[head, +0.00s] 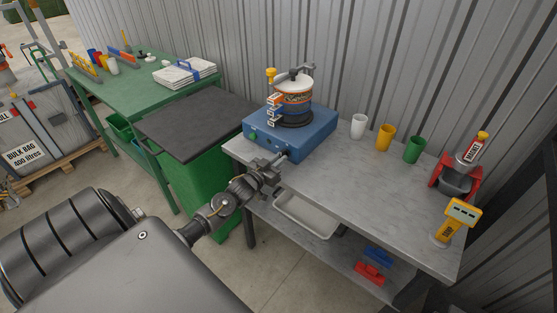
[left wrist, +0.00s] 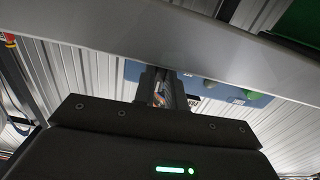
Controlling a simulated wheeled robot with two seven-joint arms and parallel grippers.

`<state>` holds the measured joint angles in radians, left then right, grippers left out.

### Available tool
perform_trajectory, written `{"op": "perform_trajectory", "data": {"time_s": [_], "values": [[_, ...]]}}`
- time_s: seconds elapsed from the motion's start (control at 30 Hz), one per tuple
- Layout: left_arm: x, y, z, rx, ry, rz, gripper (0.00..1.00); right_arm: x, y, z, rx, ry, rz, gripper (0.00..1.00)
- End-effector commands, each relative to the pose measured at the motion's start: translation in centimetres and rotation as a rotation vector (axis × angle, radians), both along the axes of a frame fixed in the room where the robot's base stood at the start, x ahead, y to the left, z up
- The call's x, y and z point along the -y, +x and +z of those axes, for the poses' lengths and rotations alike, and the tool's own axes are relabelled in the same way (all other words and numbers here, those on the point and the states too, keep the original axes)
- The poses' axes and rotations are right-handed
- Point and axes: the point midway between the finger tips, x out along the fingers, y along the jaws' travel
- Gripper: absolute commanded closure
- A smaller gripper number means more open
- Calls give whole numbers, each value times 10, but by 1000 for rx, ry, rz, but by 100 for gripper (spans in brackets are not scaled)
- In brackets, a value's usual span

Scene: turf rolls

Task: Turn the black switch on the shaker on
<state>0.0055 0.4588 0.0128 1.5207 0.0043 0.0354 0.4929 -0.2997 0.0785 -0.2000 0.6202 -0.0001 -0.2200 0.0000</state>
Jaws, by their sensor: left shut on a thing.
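The shaker (head: 312,146) is a blue box with a round sieve pot (head: 293,95) on top, standing at the left end of the grey bench. A green button (head: 253,135) is on its front; it also shows in the left wrist view (left wrist: 257,100). My left gripper (head: 284,155) is at the right part of the shaker's front. In the left wrist view its dark fingers (left wrist: 164,88) are shut at the blue panel. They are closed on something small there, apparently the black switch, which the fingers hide. My right gripper is not in view.
The grey bench (head: 370,185) holds white (head: 358,126), yellow (head: 384,137) and green (head: 414,149) cups. A red stand (head: 455,178) and a yellow meter (head: 458,220) are at its right end. A tray (head: 305,215) is on the lower shelf.

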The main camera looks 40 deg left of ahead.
Motion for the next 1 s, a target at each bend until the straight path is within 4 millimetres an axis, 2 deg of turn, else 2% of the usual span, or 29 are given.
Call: {"op": "perform_trajectory", "data": {"time_s": [0.63,0.67,0.8,1.0], "values": [[0,0,0,-1,51,-1,100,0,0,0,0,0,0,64],[0,0,0,-1,51,-1,86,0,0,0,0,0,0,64],[0,0,0,-1,50,-1,68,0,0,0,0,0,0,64],[0,0,0,-1,50,0,65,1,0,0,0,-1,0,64]]}}
